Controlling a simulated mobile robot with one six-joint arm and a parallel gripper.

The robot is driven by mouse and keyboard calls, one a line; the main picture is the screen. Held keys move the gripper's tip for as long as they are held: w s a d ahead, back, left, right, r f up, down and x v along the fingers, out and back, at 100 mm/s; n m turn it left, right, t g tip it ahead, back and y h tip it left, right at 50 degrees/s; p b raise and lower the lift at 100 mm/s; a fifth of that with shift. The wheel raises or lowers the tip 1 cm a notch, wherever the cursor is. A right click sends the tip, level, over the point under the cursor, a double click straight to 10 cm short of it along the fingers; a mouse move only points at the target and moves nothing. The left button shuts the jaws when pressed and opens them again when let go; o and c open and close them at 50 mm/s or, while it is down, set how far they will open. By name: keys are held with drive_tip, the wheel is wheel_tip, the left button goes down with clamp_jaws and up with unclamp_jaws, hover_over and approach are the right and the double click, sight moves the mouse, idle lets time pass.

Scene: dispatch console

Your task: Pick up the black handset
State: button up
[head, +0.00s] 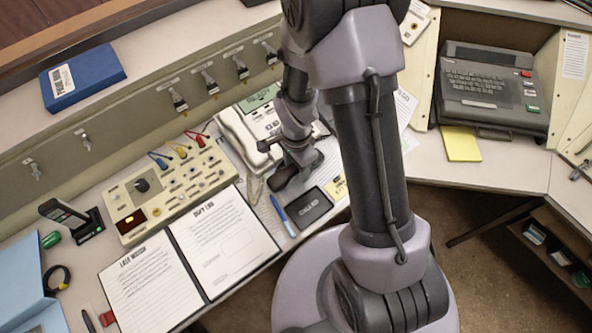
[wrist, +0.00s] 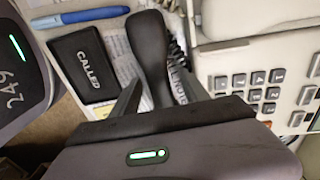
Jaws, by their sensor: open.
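The black handset (wrist: 148,45) lies on the desk beside the cream telephone (wrist: 270,75), its far end pointing up in the wrist view. My gripper (wrist: 162,88) is open, with one finger on each side of the handset's lower part. I cannot tell whether the fingers touch it. The handset's near end is hidden behind the gripper body. A coiled cord runs along its right side. In the head view my gripper (head: 297,163) is low beside the telephone (head: 245,135), and my arm hides part of that area.
A black pad marked CALLED (wrist: 84,65) and a blue pen (wrist: 80,17) lie close left of the handset in the wrist view. An open logbook (head: 222,240) and a switch panel (head: 170,190) lie further left in the head view. A keyboard unit (head: 490,95) stands at right.

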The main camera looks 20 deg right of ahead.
drive_tip(key=shift+r, duration=0.15)
clamp_jaws()
